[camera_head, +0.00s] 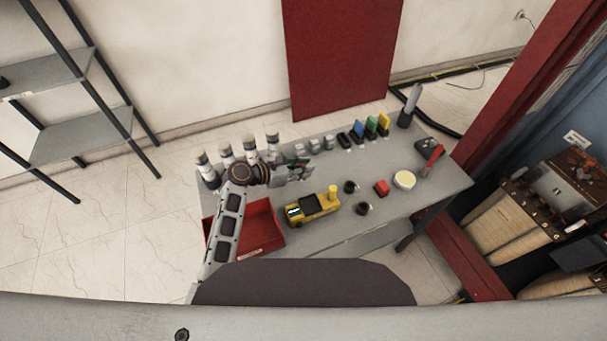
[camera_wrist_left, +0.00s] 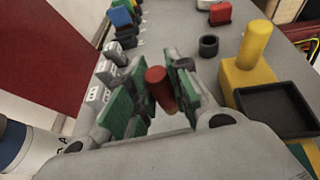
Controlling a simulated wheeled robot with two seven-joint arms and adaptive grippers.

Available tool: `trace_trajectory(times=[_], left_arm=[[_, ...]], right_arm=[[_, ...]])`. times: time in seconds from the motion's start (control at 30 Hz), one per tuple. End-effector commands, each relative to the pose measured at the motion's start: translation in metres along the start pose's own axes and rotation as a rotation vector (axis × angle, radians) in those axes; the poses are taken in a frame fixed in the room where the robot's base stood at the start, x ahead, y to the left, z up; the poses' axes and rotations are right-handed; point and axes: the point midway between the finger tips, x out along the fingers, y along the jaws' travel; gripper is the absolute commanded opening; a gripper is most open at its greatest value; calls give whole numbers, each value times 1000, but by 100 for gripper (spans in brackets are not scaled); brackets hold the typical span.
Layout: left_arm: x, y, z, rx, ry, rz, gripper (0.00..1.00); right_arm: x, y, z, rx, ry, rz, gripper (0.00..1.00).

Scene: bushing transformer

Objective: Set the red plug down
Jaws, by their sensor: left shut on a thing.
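My left gripper (camera_head: 305,171) is over the grey table (camera_head: 345,232), between the row of small items at the back and the yellow device. My right gripper is not in view.
The yellow device (camera_head: 313,208) stands just in front of the gripper, with black rings (camera_head: 350,186) beside it. A red tray (camera_head: 246,231) is at the front left. White cylinders (camera_head: 226,152) and grey sockets (camera_head: 315,145) line the back. A red block (camera_head: 381,188) lies farther right.

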Motion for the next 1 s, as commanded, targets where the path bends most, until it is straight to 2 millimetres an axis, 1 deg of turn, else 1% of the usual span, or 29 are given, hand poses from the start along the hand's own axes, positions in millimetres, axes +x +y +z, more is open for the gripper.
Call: trace_trajectory(times=[0.17,0.43,0.93,0.97,1.0], left_arm=[[3,0,-8,-2,1,0,0],[13,0,-32,-2,1,0,0],[15,0,-37,0,0,1,0],[15,0,-36,0,0,1,23],[15,0,-36,0,0,1,28]], right_arm=[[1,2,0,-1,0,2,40],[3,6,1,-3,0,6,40],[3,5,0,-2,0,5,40],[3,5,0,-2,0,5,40],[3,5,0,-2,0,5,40]])
